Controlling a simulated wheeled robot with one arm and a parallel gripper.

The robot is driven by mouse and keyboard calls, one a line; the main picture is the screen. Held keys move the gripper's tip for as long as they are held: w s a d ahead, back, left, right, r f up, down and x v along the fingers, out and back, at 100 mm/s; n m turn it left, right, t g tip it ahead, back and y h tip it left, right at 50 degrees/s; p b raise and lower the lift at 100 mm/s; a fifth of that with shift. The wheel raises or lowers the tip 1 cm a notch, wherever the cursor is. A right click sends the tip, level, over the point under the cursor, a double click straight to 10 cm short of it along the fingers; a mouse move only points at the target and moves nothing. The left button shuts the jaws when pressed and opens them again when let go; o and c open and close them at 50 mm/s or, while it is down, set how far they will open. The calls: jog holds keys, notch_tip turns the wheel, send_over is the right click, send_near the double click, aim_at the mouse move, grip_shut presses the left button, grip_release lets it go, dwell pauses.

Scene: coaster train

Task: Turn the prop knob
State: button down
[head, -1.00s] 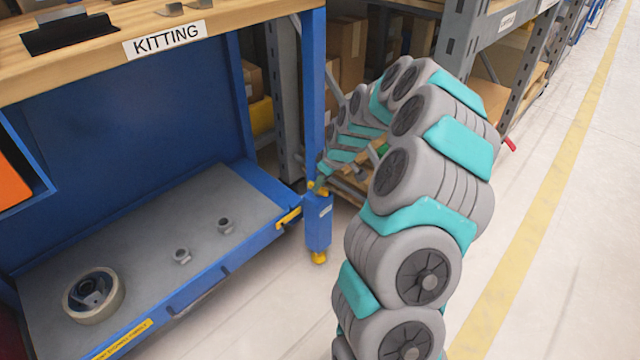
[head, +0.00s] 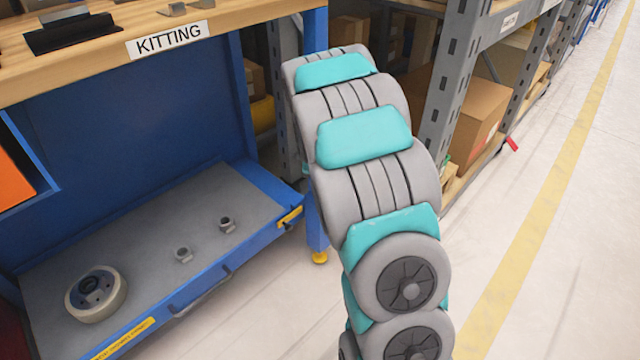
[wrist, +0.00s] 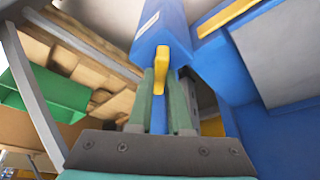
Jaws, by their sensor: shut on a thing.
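The prop knob (wrist: 161,69) is a yellow lever on a blue housing (wrist: 160,28) in the wrist view. My gripper (wrist: 163,88) is at the knob, with its two green fingers on either side of it and shut on it. A blue strip shows between the fingers below the knob. In the head view my own arm hides the gripper, the knob and the housing. The lower part of the blue bench leg, with its yellow foot (head: 319,257), shows just left of my arm.
A yellow latch (head: 290,216) sits at the shelf's corner. Grey racking (head: 448,95) with boxes stands behind my arm. The floor at right is clear.

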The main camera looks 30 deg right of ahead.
jog(key=m, duration=0.2)
jog(key=m+g+h+b, duration=0.1)
jog(key=m, duration=0.2)
jog(key=shift+w+m+h, duration=0.15)
jog(key=shift+m+h, duration=0.15)
jog(key=m+g+b, duration=0.1)
jog(key=m, duration=0.2)
jog(key=shift+w+a+h+b, duration=0.1)
jog(key=shift+w+h+b, duration=0.05)
jog(key=shift+h+b, duration=0.15)
jog(key=shift+m+g+b, duration=0.6)
jog(key=shift+m, duration=0.6)
jog(key=c, duration=0.8)
grip_release()
jog(key=shift+c, duration=0.2)
jog(key=shift+r, duration=0.15)
jog(key=v, duration=0.7)
jog(key=shift+a+r, duration=0.2)
